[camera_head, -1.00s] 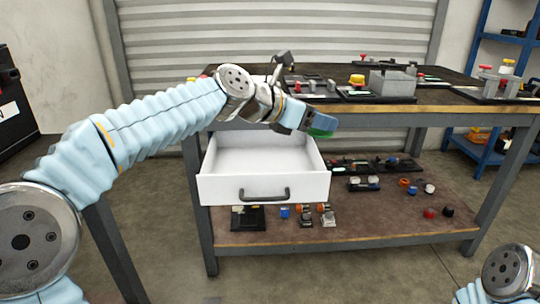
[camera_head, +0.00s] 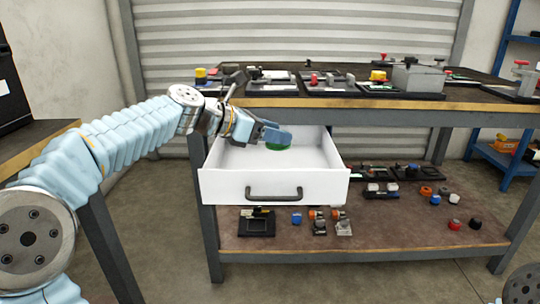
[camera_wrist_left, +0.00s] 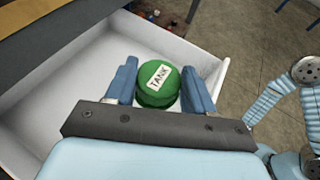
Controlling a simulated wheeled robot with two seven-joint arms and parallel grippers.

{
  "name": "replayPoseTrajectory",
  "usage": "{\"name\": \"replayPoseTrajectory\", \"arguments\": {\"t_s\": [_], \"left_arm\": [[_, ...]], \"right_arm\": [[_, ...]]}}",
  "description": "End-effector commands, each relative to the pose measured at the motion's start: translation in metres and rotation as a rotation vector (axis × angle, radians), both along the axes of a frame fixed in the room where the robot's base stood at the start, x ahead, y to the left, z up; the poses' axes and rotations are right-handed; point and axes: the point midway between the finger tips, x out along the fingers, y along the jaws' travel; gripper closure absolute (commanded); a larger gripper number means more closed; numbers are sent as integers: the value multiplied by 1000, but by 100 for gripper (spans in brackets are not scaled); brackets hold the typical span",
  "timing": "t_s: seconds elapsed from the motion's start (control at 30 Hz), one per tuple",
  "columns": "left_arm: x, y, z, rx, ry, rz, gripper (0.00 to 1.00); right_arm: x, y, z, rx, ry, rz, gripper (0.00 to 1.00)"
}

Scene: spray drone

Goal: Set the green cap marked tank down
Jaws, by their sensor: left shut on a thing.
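The green cap (camera_wrist_left: 158,84) has a white label reading TANK facing the left wrist camera. It sits between the two blue fingers of my left gripper (camera_wrist_left: 160,88), which is shut on it. In the head view my left gripper (camera_head: 275,135) holds the cap (camera_head: 279,147) over the inside of the open white drawer (camera_head: 232,187). I cannot tell whether the cap touches the drawer floor. The drawer looks otherwise empty. My right gripper is not in view.
The drawer hangs under a workbench (camera_head: 300,102) carrying several black trays with parts. A lower shelf (camera_head: 400,225) holds loose knobs and blocks. A second table (camera_head: 35,140) stands at the left. The bench edge is close behind my left gripper.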

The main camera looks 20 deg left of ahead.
Motion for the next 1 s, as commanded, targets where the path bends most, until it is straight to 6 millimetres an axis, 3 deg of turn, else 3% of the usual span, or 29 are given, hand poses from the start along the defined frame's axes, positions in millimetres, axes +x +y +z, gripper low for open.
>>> {"name": "replayPoseTrajectory", "arguments": {"t_s": [0.13, 0.3, 1.0], "left_arm": [[1, 11, -15, 0, 2, 4, 78], [1, 9, -41, -1, 1, 2, 78], [1, 9, -52, -1, 1, 2, 78]], "right_arm": [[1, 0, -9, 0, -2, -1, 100], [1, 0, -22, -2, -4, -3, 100], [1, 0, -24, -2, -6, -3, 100]]}}
